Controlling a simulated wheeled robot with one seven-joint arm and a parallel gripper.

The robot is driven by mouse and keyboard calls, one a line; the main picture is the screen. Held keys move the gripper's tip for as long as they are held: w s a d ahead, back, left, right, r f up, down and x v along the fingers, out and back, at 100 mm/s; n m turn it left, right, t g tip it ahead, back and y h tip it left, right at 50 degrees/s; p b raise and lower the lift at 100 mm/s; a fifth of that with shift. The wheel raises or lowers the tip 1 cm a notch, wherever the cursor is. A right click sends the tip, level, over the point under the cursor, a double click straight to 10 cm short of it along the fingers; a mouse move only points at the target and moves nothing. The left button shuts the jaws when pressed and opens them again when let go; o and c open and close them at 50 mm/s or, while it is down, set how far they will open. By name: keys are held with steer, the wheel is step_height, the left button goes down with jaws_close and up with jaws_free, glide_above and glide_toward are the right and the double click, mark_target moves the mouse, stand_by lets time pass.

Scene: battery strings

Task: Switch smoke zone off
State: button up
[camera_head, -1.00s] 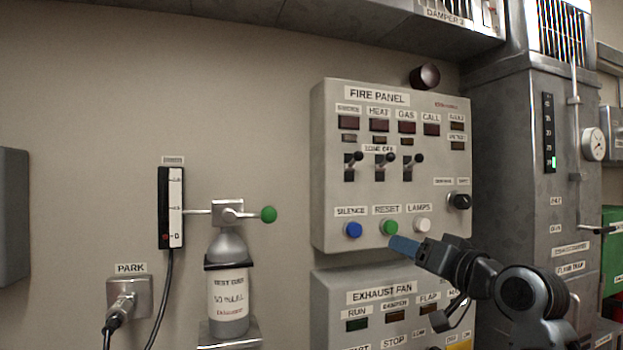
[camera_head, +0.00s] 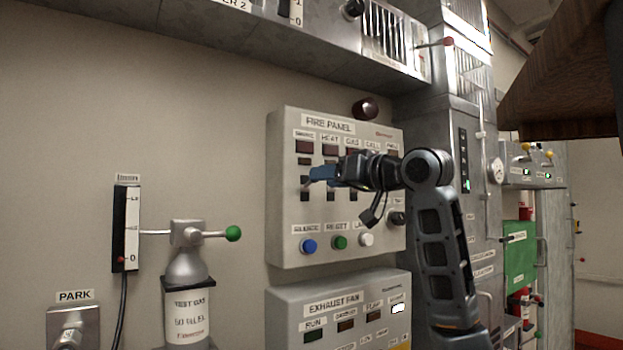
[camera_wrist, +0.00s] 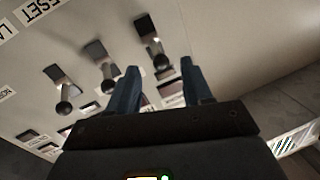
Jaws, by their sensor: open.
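The fire panel (camera_head: 285,215) is a grey box on the wall with three black-knobbed toggle levers under its labels. The smoke switch (camera_head: 304,196) is the leftmost; its lever is largely hidden by my fingers in the head view. In the wrist view, which is upside down, the smoke lever (camera_wrist: 155,48) is the rightmost and its knob lies between my fingertips. My gripper (camera_wrist: 160,66) is open, one finger on each side of that lever; contact cannot be told. In the head view my gripper (camera_head: 318,175) reaches in from the right. All three levers point up.
The gas lever (camera_wrist: 64,105) and the heat lever (camera_wrist: 107,84) are close beside my fingers. Blue (camera_head: 308,246), green (camera_head: 340,242) and white (camera_head: 366,240) buttons lie below. The exhaust fan panel (camera_head: 290,335) is underneath. A test gas bottle (camera_head: 187,315) stands left.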

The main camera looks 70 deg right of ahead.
mark_target(310, 182)
steer(key=shift+x, duration=2.2)
jaws_close()
